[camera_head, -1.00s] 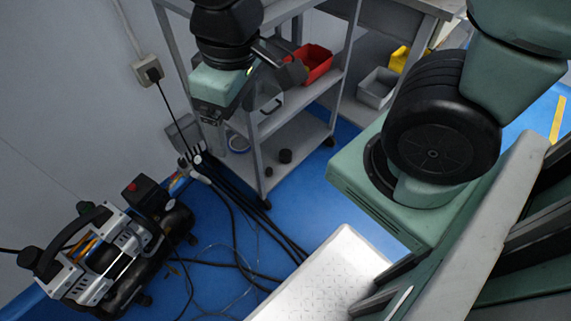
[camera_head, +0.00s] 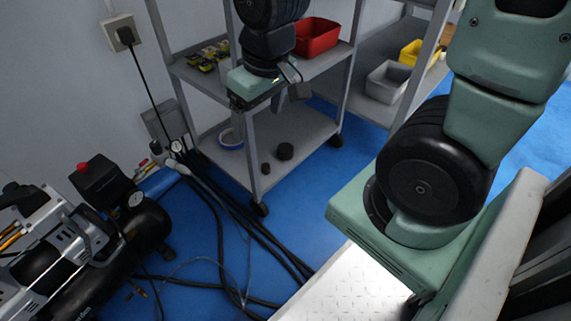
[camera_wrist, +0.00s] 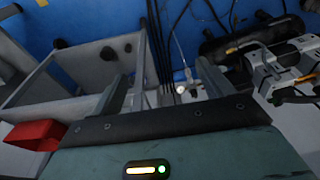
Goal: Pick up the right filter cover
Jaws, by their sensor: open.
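I cannot tell for sure which thing is the right filter cover. Two dark round pieces stand on the lower shelf of the grey rack: a small one (camera_head: 266,168) at the left and a wider one (camera_head: 285,151) at the right. Dark pieces on a shelf also show in the wrist view (camera_wrist: 107,53). An air compressor (camera_head: 75,245) stands on the floor at the lower left and shows at the right of the wrist view (camera_wrist: 265,55). My gripper (camera_wrist: 160,72) is open and empty, with its fingers wide apart. In the head view it hangs by the rack, above the lower shelf.
The grey rack (camera_head: 254,165) has uprights close to my gripper. A red bin (camera_head: 316,37) and small yellow-black items (camera_head: 208,55) lie on its upper shelf. A grey bin (camera_head: 387,84) stands farther right. Black hoses (camera_head: 225,200) run across the blue floor.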

